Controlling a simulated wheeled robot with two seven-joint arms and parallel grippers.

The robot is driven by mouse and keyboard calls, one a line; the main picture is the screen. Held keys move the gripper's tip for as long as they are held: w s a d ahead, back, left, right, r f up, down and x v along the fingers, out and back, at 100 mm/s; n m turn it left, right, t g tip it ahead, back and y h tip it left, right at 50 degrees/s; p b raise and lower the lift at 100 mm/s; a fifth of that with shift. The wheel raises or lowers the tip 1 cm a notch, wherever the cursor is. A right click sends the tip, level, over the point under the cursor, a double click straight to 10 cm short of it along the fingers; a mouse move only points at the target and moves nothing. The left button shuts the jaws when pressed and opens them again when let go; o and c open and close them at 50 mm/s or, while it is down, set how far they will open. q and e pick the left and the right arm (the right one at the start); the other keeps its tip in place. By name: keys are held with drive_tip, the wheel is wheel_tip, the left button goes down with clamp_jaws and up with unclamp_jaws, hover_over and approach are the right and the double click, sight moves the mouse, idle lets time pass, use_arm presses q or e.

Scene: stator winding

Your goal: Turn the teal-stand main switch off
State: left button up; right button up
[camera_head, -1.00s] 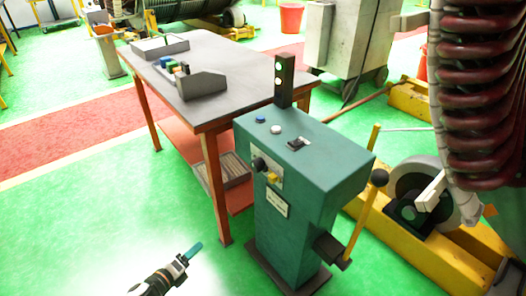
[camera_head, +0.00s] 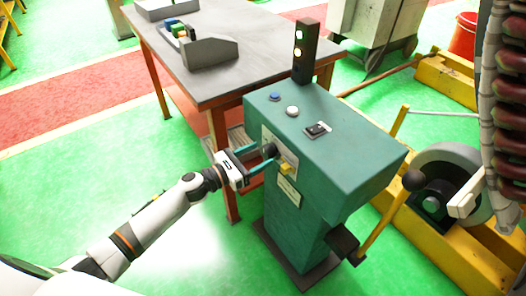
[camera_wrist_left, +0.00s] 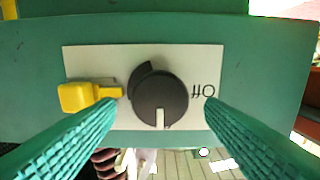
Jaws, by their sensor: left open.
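The teal stand (camera_head: 345,165) has a pale switch plate on its front face. The main switch is a black round knob (camera_head: 269,150), seen close up in the left wrist view (camera_wrist_left: 150,85). Its white mark points down in that view. An "Off" label (camera_wrist_left: 202,90), upside down, is to the knob's right. A yellow part (camera_wrist_left: 88,96) is to its left, partly over the plate's edge. My left gripper (camera_head: 261,160) is open at the plate, its teal fingers (camera_wrist_left: 162,130) on either side of the knob with gaps. My right gripper is not in view.
A blue button (camera_head: 275,97), a white button (camera_head: 292,111) and a small black switch (camera_head: 317,129) are on the stand's top. A signal tower (camera_head: 304,50) rises behind. A yellow lever (camera_head: 383,203) stands at the right. A grey table (camera_head: 215,70) is behind left.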

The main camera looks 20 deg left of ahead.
use_arm(q)
drive_tip(key=shift+w+d, duration=0.4)
drive_tip(key=shift+w, duration=0.1)
drive_tip(key=shift+w+d, duration=0.3)
drive_tip(key=shift+w, duration=0.1)
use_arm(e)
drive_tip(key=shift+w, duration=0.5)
use_arm(q)
drive_tip(key=shift+c, duration=1)
drive_tip(key=c, duration=0.8)
drive_tip(key=shift+o, duration=0.2)
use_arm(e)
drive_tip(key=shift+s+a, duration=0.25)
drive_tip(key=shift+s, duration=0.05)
